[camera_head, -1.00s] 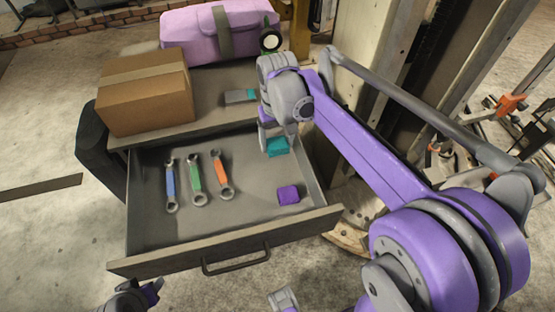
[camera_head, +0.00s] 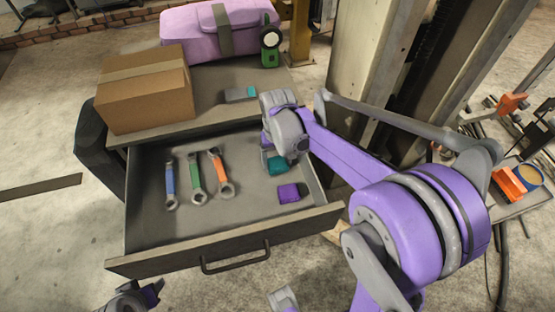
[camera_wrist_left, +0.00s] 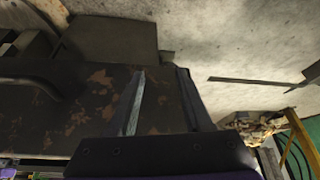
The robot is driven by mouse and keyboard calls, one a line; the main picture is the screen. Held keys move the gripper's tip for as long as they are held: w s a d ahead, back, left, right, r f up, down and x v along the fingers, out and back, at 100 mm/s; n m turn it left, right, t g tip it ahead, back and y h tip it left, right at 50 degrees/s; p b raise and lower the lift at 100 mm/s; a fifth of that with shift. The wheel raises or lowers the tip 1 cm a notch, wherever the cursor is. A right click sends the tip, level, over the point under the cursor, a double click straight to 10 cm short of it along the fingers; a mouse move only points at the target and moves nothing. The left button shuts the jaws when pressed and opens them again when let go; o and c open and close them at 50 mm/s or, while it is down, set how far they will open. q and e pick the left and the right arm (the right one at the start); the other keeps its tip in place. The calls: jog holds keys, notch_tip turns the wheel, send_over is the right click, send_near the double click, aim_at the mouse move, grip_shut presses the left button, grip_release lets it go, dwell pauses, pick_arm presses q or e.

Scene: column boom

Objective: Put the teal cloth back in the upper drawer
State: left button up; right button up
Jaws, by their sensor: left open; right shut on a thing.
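The upper drawer (camera_head: 239,223) is pulled open. The teal cloth (camera_head: 279,164) is a small folded piece, inside the drawer's outline at its back right. My right gripper (camera_head: 270,158) reaches down over it and is shut on it; the fingers are partly hidden by the wrist. Whether the cloth touches the drawer floor I cannot tell. My left gripper (camera_head: 150,294) is low at the left, in front of the drawer and apart from it. In the left wrist view its two fingers (camera_wrist_left: 160,105) are spread with nothing between them.
In the drawer lie blue (camera_head: 171,182), green (camera_head: 195,180) and orange (camera_head: 221,174) wrenches and a purple cloth (camera_head: 288,193). On top are a cardboard box (camera_head: 146,92), a pink bag (camera_head: 205,33), a green lamp (camera_head: 270,47) and a grey-teal block (camera_head: 241,94). A column (camera_head: 375,80) stands right.

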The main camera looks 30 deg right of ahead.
aim_at(278, 162)
jog(key=shift+f, duration=0.15)
jog(key=o, duration=1.2)
jog(key=shift+r, duration=0.3)
notch_tip(278, 162, up, 12)
jog(key=shift+f+p, duration=0.1)
jog(key=shift+p, duration=0.6)
